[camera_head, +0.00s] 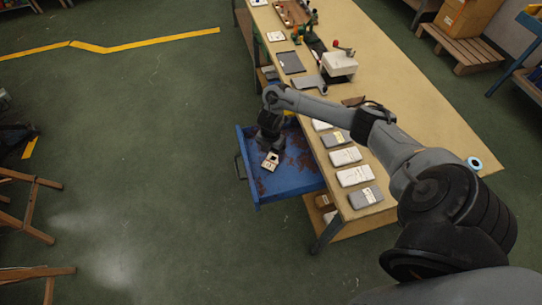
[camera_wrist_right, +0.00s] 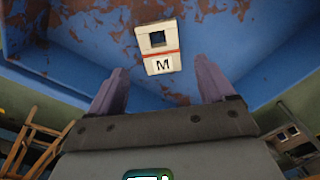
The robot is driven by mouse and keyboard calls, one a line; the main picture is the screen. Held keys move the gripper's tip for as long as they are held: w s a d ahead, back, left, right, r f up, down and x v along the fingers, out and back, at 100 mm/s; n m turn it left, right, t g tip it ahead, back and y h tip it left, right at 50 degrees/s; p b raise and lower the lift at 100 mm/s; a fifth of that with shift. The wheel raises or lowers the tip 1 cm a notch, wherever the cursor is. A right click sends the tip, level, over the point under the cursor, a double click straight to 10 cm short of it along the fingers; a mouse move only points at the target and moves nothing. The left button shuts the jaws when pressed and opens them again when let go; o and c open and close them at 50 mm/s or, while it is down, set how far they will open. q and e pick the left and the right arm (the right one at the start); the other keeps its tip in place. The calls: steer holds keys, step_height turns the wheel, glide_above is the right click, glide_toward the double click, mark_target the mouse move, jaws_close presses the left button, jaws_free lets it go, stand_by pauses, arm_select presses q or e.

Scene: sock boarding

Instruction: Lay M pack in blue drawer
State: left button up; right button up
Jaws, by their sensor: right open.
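The M pack (camera_head: 270,161) is a small pale pack with a dark square window, a red stripe and a black letter M. It appears to lie on the floor of the open blue drawer (camera_head: 291,181). In the right wrist view the pack (camera_wrist_right: 161,61) is beyond the tips of my right gripper (camera_wrist_right: 160,82), centred between the two spread fingers and apart from them. The drawer's worn blue floor (camera_wrist_right: 60,62) spreads around it. In the head view my right gripper (camera_head: 268,139) hangs over the drawer, just behind the pack. My left gripper is not in view.
The drawer sticks out from the left side of a long workbench (camera_head: 413,135). Several packs, such as a white one (camera_head: 355,176), lie along the bench edge. A white machine (camera_head: 339,65) stands farther back. Wooden trestles (camera_head: 30,205) stand at left, with open floor between.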

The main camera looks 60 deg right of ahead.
mark_target(271, 162)
step_height(271, 162, up, 7)
steer(key=p, duration=0.3)
steer(key=shift+f, duration=0.2)
